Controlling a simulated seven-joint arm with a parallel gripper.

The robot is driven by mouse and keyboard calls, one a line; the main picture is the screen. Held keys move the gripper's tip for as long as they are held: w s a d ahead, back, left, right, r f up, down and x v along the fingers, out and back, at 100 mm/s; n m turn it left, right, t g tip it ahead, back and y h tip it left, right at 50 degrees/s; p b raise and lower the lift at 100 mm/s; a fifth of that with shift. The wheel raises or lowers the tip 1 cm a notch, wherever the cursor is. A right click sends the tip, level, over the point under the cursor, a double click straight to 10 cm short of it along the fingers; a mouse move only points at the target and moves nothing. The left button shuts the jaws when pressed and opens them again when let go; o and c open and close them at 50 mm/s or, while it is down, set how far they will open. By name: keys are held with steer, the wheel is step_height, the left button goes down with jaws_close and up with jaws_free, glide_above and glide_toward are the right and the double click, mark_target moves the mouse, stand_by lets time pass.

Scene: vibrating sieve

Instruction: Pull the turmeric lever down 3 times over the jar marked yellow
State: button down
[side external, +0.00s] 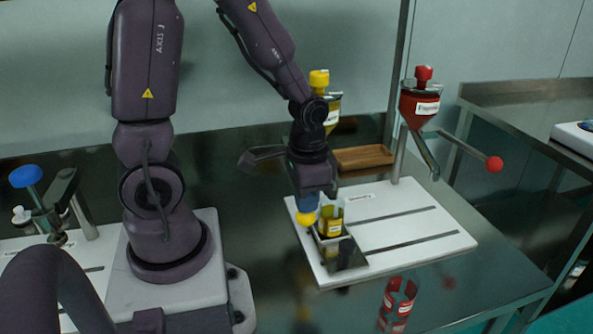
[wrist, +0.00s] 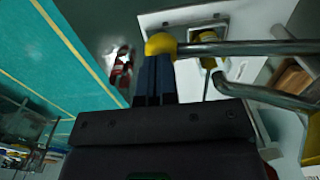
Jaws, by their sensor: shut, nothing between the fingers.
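The turmeric lever ends in a yellow ball knob (side external: 306,219), also clear in the wrist view (wrist: 160,44) at the end of a metal rod (wrist: 245,47). My gripper (side external: 307,203) points down with its blue fingers (wrist: 155,68) shut and empty. The fingertips are right at the knob, above it in the side view; I cannot tell if they touch. The jar with a yellow label (side external: 333,226) stands upright in a small holder on the white board, just right of the knob. The yellow-topped dispenser (side external: 320,79) is partly hidden behind my arm.
A red dispenser (side external: 420,104) with a red-knobbed lever (side external: 493,164) stands at the right. A wooden tray (side external: 362,157) lies behind the white board (side external: 440,243). The board's right part is clear.

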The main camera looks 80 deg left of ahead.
step_height(320, 180, up, 10)
steer(key=shift+f, duration=0.25)
stand_by(0.5)
stand_by(0.4)
steer(key=shift+f, duration=1.35)
stand_by(1.7)
steer(key=shift+f, duration=3.45)
step_height(320, 180, up, 10)
steer(key=shift+f, duration=0.2)
